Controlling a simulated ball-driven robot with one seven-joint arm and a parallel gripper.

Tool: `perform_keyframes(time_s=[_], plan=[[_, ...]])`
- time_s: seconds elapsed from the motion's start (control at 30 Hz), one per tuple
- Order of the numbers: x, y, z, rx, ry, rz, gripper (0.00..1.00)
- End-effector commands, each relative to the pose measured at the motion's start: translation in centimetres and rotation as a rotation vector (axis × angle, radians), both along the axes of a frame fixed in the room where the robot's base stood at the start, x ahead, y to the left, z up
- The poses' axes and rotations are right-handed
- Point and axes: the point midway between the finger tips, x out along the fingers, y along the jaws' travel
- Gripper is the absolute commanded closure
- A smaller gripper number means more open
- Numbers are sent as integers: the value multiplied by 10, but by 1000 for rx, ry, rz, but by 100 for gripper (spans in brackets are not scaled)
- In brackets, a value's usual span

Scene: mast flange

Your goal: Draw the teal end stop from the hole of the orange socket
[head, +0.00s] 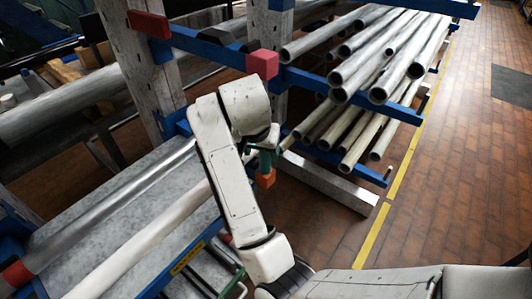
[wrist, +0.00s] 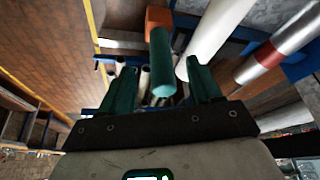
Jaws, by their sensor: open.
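The teal end stop (wrist: 161,65) is a short rod with a rounded end. It sits in the orange socket (wrist: 158,17) at the top of the wrist view. In the head view the orange socket (head: 266,179) shows just below my gripper, with a bit of the teal end stop (head: 265,160) above it. My gripper (wrist: 160,78) is open, its two dark green fingers to either side of the end stop with gaps visible. In the head view my gripper (head: 262,150) is partly covered by my white wrist. The hole itself is hidden.
A rack of metal pipes (head: 375,65) on blue arms stands behind and to the right. Long pipes (head: 140,240) lie at lower left. Brick floor (head: 460,180) is clear at right.

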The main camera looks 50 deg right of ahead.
Motion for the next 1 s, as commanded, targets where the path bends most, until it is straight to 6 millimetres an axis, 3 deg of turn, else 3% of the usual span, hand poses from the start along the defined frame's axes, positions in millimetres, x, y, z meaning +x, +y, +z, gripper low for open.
perform_keyframes(time_s=[0.23,0.37,0.6,0.93,1.0], plan=[[12,-31,-8,-1,3,-2,37],[15,-37,-27,-1,3,-1,37],[19,-43,-43,0,1,0,37],[19,-44,-46,0,0,-1,37],[19,-44,-46,0,0,-1,42]])
